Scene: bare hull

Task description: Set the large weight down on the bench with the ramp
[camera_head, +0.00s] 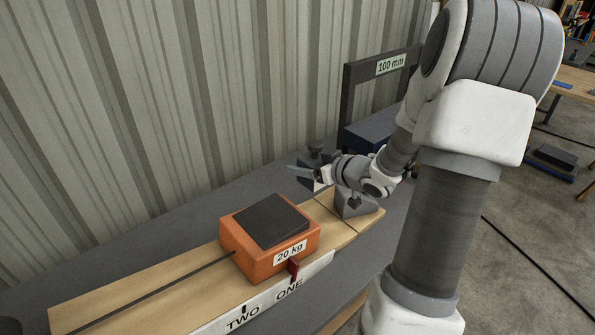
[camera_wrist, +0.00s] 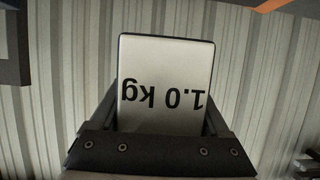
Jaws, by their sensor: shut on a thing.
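My gripper (camera_head: 312,174) is shut on a pale grey weight (camera_wrist: 165,85) with dark edges, marked "1.0 kg", which reads upside down in the wrist view. Its face lies between the two dark fingers. In the head view, my gripper is above the dark grey bench (camera_head: 190,215), near the corrugated wall and behind the right part of a long wooden board. The held weight is small and hard to make out there. I cannot tell which part, if any, is a ramp.
An orange block (camera_head: 240,258) marked "20 kg", with a dark top, sits on the wooden board (camera_head: 130,300). A grey block (camera_head: 352,205) is at the board's right end. A dark frame (camera_head: 347,95) marked "100 mm" stands behind. Bare bench shows between board and wall.

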